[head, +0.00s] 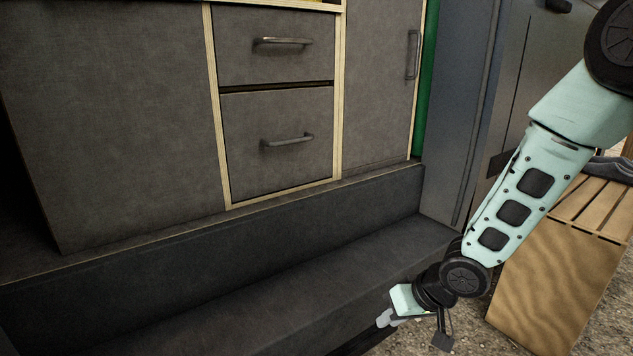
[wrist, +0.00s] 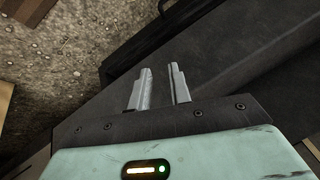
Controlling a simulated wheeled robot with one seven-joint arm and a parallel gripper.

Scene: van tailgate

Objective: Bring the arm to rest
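My arm (head: 515,205) reaches down from the upper right in the head view. My gripper (head: 384,321) hangs low, in front of the dark step at the van's edge. In the wrist view my gripper (wrist: 161,72) shows two grey fingers with a narrow gap between them. Only dark surface shows through the gap, so it is open and holds nothing. Whether the fingertips touch the step cannot be told.
The dark step (head: 270,262) runs below a grey cabinet with an upper drawer (head: 275,45) and a lower drawer (head: 277,145), the upper slightly ajar or gapped. A slatted wooden crate (head: 550,280) stands at right, close to my arm. Gravel ground (wrist: 60,60) lies beside the step.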

